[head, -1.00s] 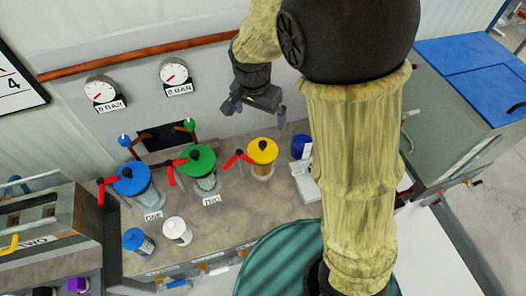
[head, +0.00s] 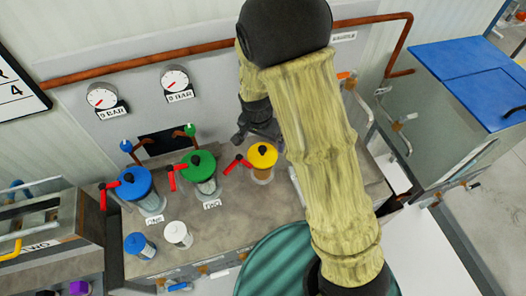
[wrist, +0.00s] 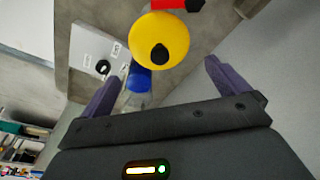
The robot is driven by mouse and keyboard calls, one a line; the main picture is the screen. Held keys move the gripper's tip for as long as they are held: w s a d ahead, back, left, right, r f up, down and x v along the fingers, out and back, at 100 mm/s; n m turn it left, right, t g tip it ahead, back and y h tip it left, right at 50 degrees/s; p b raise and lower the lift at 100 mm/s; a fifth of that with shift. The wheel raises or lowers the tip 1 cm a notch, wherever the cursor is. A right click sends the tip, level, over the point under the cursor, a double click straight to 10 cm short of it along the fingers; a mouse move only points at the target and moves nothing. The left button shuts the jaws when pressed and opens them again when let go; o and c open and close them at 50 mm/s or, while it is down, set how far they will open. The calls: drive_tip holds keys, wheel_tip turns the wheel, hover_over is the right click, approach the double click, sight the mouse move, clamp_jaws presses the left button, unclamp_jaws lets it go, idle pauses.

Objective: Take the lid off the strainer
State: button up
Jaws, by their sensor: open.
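Three clear strainers with round lids stand in a row on the bench: one with a blue lid (head: 133,184), one with a green lid (head: 198,165) and one with a yellow lid (head: 262,155). Each lid has a black knob on top. The yellow lid also shows in the wrist view (wrist: 150,30), seated on its strainer, whose body is hidden there. My gripper (wrist: 164,88) is open and empty, its purple fingers short of the yellow lid, which lies beyond and between them. In the head view my gripper is just behind the yellow lid, partly hidden by my arm.
Red valve handles (head: 235,163) stand beside the strainers. A blue-capped jar (head: 140,246) and a white jar (head: 178,235) stand in front. Two gauges (head: 101,95) hang on the panel behind. A blue-topped container (wrist: 138,78) shows below the yellow lid in the wrist view.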

sight(262, 148)
drive_tip(key=shift+d+f, duration=0.15)
drive_tip(key=shift+f, duration=0.5)
drive_tip(key=shift+s+a, duration=0.1)
drive_tip(key=shift+a, duration=0.1)
drive_tip(key=shift+s, duration=0.1)
drive_tip(key=shift+f+p, duration=0.45)
drive_tip(key=shift+f, duration=0.1)
drive_tip(key=shift+w+f+p, duration=0.2)
drive_tip(key=shift+f+p, duration=0.1)
drive_tip(key=shift+f, duration=0.75)
drive_tip(key=shift+w+f+p, duration=0.15)
drive_tip(key=shift+f+p, duration=0.15)
drive_tip(key=shift+f, duration=0.7)
drive_tip(key=shift+d, duration=0.1)
drive_tip(key=c, duration=0.7)
